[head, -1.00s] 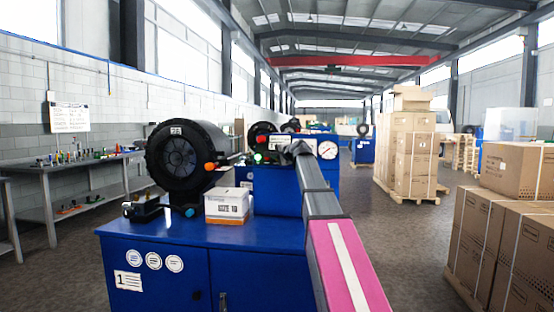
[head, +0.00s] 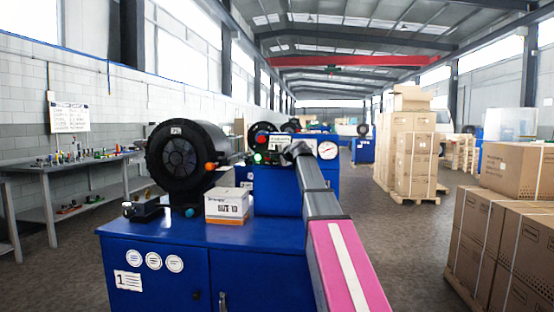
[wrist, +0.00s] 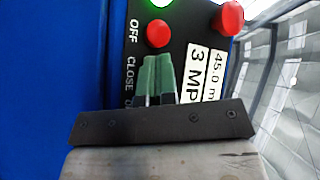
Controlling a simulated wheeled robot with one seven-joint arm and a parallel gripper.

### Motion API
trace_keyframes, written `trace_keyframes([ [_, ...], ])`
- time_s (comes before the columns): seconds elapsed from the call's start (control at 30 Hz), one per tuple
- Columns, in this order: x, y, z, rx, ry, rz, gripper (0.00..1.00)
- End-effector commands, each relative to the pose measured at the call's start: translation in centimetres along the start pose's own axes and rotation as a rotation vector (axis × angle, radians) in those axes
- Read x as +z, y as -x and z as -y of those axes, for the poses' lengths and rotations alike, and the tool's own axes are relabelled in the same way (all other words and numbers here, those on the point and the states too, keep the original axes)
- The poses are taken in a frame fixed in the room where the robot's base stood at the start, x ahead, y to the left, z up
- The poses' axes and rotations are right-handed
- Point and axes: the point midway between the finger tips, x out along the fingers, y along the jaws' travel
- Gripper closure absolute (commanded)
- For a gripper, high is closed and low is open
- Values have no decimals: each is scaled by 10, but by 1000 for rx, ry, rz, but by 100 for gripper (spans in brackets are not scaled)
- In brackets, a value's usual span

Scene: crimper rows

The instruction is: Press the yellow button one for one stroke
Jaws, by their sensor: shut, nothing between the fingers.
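The control panel (head: 270,147) of the blue machine stands behind the crimper, with a lit green lamp (head: 258,157) and a white label. In the wrist view the dark panel (wrist: 185,30) shows a green lamp (wrist: 160,2), a small red button (wrist: 158,33) beside "OFF", a "CLOSE" label and a large red knob (wrist: 228,18). No yellow button can be made out. My gripper (wrist: 156,58) is shut and empty, its green fingertips over the panel just below the small red button. They hide the panel part right of "CLOSE"; contact cannot be told. In the head view the fingers are unclear.
A black crimper head (head: 185,160) with an orange knob (head: 210,167) and a small white box (head: 228,204) sit on the blue cabinet (head: 205,235). A pressure gauge (head: 328,150) is right of my wrist. Stacked cartons (head: 500,240) stand at the right, with open floor between.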

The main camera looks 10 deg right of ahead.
Motion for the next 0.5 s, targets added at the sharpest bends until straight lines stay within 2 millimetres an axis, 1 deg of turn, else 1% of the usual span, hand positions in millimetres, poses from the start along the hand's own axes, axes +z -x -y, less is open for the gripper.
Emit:
trace_keyframes([
  [0.3,8,10,7,1,0,0,100],
  [0.5,8,11,8,1,0,0,100],
])
